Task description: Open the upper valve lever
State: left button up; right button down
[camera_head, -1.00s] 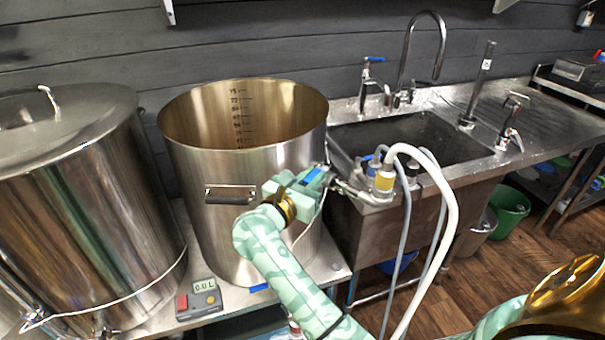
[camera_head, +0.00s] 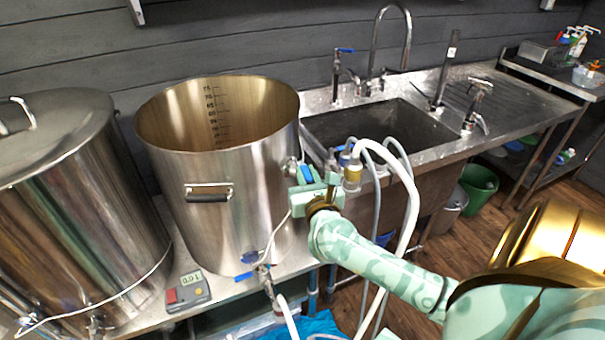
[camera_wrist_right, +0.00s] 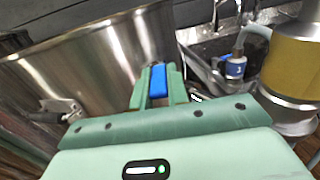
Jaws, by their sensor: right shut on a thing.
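The steel kettle (camera_head: 215,150) stands open on the bench, with litre marks inside its wall. The blue upper valve lever (camera_wrist_right: 158,82) is between the two fingers of my right gripper (camera_wrist_right: 158,72) in the right wrist view. In the head view the right gripper (camera_head: 308,183) is at the kettle's right side, shut on the lever, with a little blue (camera_head: 306,173) showing between its green parts. The valve body is mostly hidden behind the gripper. My left gripper is not in view.
A lower valve with a blue lever (camera_head: 243,276) sits at the kettle's base. White hoses (camera_head: 411,200) and a pump head with a yellow band (camera_head: 352,178) are right beside the gripper. A lidded kettle (camera_head: 75,200) stands left; a sink (camera_head: 390,130) lies behind right.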

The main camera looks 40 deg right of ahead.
jog(key=shift+s+d+n+y, duration=0.1)
jog(key=shift+d+n+y, duration=0.05)
jog(key=shift+n+y, duration=0.2)
jog(key=c, duration=1.4)
grip_release()
jog(key=shift+o, duration=0.2)
jog(key=v, duration=1.6)
jog(key=shift+s+f, duration=0.15)
jog(key=shift+f, duration=0.1)
